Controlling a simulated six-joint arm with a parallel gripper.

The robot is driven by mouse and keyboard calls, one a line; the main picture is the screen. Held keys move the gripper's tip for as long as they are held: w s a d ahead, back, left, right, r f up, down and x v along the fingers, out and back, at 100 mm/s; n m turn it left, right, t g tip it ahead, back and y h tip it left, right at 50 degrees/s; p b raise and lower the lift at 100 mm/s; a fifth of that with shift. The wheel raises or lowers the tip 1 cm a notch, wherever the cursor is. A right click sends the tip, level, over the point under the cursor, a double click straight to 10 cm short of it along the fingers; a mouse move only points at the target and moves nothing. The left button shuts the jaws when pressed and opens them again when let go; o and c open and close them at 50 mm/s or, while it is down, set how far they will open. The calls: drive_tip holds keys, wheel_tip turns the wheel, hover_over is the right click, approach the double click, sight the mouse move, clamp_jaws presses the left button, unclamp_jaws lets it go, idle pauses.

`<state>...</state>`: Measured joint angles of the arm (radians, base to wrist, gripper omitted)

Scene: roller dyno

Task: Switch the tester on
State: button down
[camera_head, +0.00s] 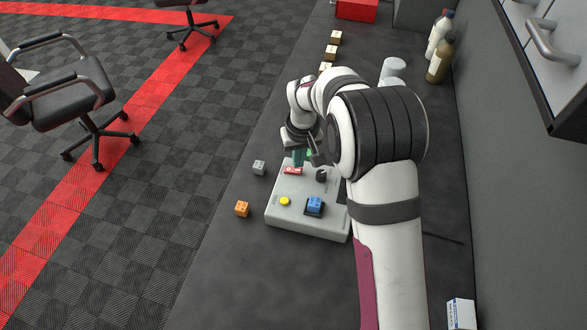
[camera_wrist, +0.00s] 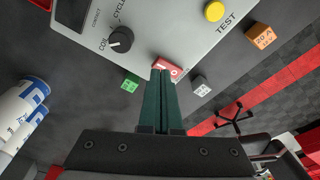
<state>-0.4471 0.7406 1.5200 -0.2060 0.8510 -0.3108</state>
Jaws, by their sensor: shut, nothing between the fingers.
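The tester is a light grey box (camera_head: 300,218) on the dark bench, below my gripper in the head view. It also shows in the wrist view (camera_wrist: 182,28). It carries a red rocker switch (camera_wrist: 168,66), a black knob (camera_wrist: 121,40) and a yellow TEST button (camera_wrist: 214,11). A blue block (camera_head: 315,203) sits in a dark socket on the tester. My gripper (camera_wrist: 161,72) has its green fingers shut and empty. Their tips are at the red switch and overlap its lower edge in the wrist view; I cannot tell whether they touch it.
Loose blocks lie around the tester: an orange one (camera_head: 242,209), a grey one (camera_head: 259,168) and a green one (camera_wrist: 130,85). Bottles (camera_head: 440,60) and a red box (camera_head: 357,10) stand farther back. A small white box (camera_head: 461,314) lies at the front right. The bench left of the tester is mostly clear.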

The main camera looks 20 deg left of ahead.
sight(298, 170)
drive_tip(key=shift+f, duration=0.85)
idle(0.3)
wheel_tip(298, 170, up, 7)
drive_tip(key=shift+f, duration=0.15)
idle(0.5)
